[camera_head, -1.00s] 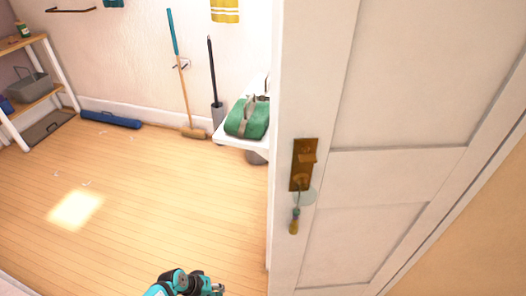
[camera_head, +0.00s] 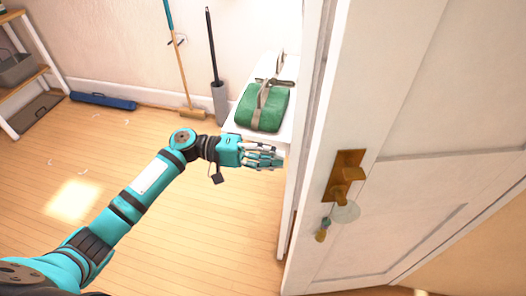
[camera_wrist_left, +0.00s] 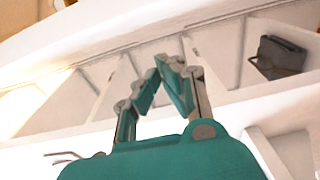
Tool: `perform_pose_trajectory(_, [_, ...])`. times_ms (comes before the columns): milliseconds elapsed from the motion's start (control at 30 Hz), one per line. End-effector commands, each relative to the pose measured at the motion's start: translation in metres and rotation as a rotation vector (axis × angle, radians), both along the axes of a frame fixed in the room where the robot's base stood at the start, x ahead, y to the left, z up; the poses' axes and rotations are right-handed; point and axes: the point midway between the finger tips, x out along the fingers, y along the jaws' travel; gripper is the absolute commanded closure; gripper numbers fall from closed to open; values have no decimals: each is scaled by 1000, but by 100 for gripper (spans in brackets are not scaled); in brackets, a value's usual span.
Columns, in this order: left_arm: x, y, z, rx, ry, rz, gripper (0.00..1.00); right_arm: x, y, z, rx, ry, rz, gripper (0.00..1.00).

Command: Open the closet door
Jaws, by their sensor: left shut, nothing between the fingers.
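The white panelled closet door (camera_head: 425,110) stands ajar on the right in the head view. Its brass handle plate (camera_head: 345,175) faces me, with a small tassel-like item (camera_head: 321,234) hanging below the knob. My left gripper (camera_head: 280,158) is shut and empty. It reaches in from the left, to the left of the door's edge and in front of the shelf with the green bundle. I cannot tell whether it touches the door. In the left wrist view the closed fingers (camera_wrist_left: 168,65) are in front of white surfaces. My right gripper is not in view.
A green strapped bundle (camera_head: 264,107) lies on a white shelf beyond my left gripper. A broom (camera_head: 184,75) and a grey brush holder (camera_head: 220,103) stand by the back wall. A rack (camera_head: 30,80) is at the far left.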

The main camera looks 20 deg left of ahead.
Motion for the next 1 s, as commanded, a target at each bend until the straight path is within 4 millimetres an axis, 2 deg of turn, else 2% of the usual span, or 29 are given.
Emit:
perform_pose_trajectory(100, [3, -27, 4, -2, -1, -2, 100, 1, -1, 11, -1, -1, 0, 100])
perform_pose_trajectory(233, [6, -53, 4, -1, 0, 0, 100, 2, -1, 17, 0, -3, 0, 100])
perform_pose_trajectory(300, [-8, -56, 3, 3, 4, 0, 100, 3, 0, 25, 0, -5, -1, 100])
perform_pose_trajectory(500, [-28, -63, 1, 2, 2, 2, 100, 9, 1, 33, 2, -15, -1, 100])
perform_pose_trajectory(1000, [-33, -65, -1, 1, 1, 4, 100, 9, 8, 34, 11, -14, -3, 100])
